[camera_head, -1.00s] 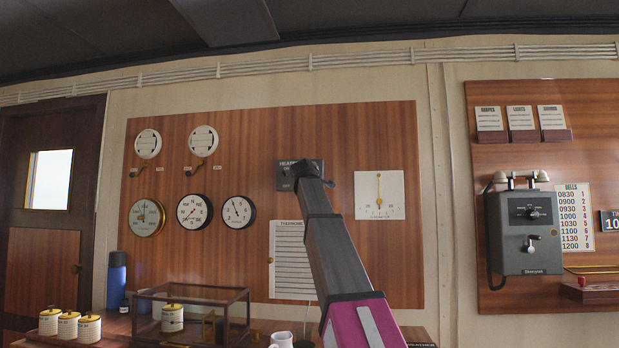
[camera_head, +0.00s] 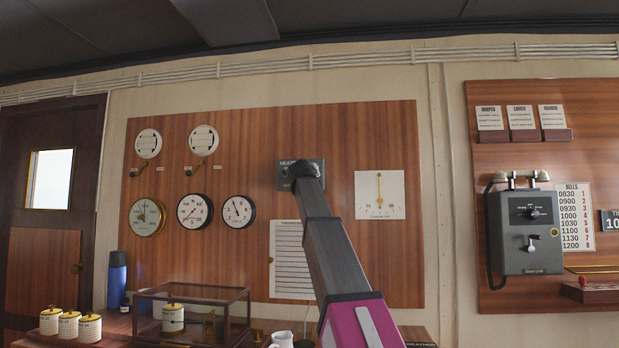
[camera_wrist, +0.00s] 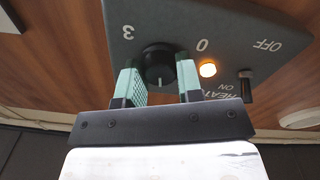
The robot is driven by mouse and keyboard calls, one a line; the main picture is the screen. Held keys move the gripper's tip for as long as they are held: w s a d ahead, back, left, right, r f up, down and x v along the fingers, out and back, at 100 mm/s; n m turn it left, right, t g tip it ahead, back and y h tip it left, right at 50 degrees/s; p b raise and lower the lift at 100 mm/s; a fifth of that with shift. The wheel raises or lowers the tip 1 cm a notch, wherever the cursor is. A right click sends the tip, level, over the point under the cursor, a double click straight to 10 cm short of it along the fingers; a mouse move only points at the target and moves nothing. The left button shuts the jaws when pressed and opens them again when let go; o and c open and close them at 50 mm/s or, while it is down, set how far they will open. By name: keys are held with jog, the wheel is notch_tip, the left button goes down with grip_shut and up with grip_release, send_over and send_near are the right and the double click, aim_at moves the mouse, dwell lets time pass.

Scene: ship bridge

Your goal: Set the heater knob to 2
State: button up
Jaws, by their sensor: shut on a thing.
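The heater panel (camera_head: 284,176) is a dark grey plate on the wood board, partly hidden behind my arm in the head view. In the wrist view the panel (camera_wrist: 228,20) shows upside down, with the marks 3, 0 and OFF visible. The black heater knob (camera_wrist: 158,60) has a pale pointer line that points toward the bottom of this view. My gripper (camera_wrist: 160,84) is shut on the knob, one teal finger on each side. The mark 2 is not visible. In the head view the knob and fingertips are hidden.
An amber lamp (camera_wrist: 208,68) glows beside the knob, close to the right finger. A small black toggle switch (camera_wrist: 246,86) sits further right, near the ON mark. A white square gauge (camera_head: 380,195) hangs right of the panel. A glass case (camera_head: 190,315) stands below.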

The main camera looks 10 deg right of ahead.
jog(key=shift+m+g+h, duration=0.3)
jog(key=shift+m, duration=4.9)
jog(key=shift+f, duration=0.1)
jog(key=o, duration=0.9)
jog(key=shift+a, duration=0.1)
jog(key=v, duration=1)
jog(key=shift+s, duration=0.4)
jog(key=shift+s+a, duration=0.1)
